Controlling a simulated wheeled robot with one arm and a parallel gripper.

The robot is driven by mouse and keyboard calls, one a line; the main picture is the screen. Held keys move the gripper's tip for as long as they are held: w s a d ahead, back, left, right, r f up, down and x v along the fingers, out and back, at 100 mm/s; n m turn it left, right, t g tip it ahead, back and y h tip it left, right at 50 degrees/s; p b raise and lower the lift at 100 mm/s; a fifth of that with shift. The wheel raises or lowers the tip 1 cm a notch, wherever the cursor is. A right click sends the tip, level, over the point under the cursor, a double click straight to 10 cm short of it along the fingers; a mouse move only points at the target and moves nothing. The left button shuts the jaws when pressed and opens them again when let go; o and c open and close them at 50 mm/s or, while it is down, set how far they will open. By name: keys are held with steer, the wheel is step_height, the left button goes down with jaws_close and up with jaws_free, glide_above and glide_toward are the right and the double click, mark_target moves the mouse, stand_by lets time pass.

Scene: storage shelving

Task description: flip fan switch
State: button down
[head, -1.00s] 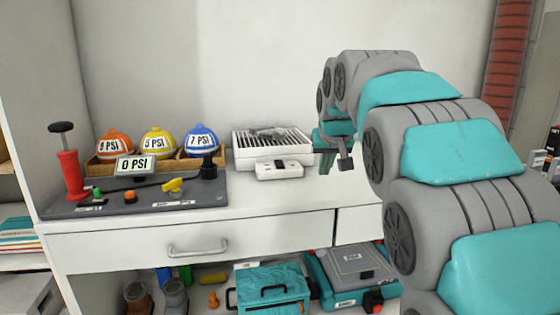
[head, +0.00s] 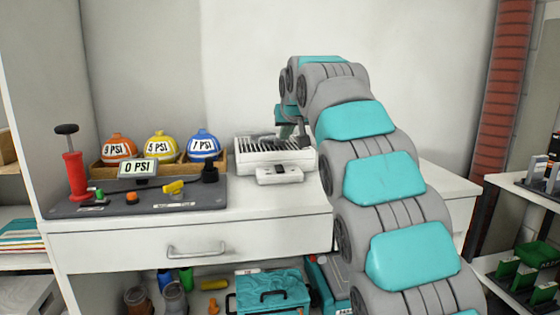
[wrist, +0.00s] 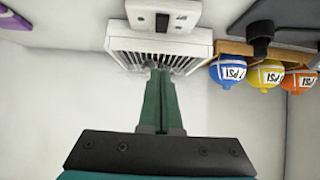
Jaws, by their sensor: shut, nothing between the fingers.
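The white fan box (head: 250,155) with a slatted grille stands on the white counter, right of the coloured balls. Its white switch panel (head: 266,177) with a small dark switch (head: 282,170) sits at its front. The wrist view shows the fan box (wrist: 118,45) upside down, with the panel (wrist: 138,14) and dark rocker switch (wrist: 162,22) at the top edge. My gripper (wrist: 156,72) is shut and empty, its tips over the grille's wall-side edge, apart from the switch. In the head view my gripper (head: 290,125) is partly hidden by my arm; contact cannot be told.
A pump board (head: 120,208) with a gauge and a red pump stands on the left. An orange, a yellow and a blue ball (head: 203,145) sit in a wooden tray beside the fan. The wall is close behind. Shelves (head: 520,192) stand at right.

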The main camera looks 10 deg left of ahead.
glide_above(279, 168)
steer(key=s, duration=0.1)
steer(key=f, duration=0.6)
steer(key=shift+s+d+p, duration=0.1)
steer(key=shift+d+p, duration=0.15)
steer(key=shift+p, duration=0.15)
steer(key=shift+w+a+f+b, duration=0.1)
steer(key=shift+w+f+b, duration=0.05)
steer(key=shift+f, duration=0.9)
steer(key=shift+w+f+b, duration=0.1)
steer(key=shift+f+b, duration=0.05)
steer(key=shift+f, duration=0.85)
steer(key=shift+w+r+p, duration=0.1)
steer(key=shift+r+p, duration=0.1)
steer(key=shift+p, duration=0.3)
steer(key=shift+p, duration=0.5)
steer(key=shift+w+a+g+p, duration=0.1)
steer(key=shift+g+p, duration=0.3)
steer(key=shift+p, duration=0.2)
steer(key=shift+f+b, duration=0.3)
steer(key=shift+f, duration=0.1)
steer(key=shift+w+r, duration=0.1)
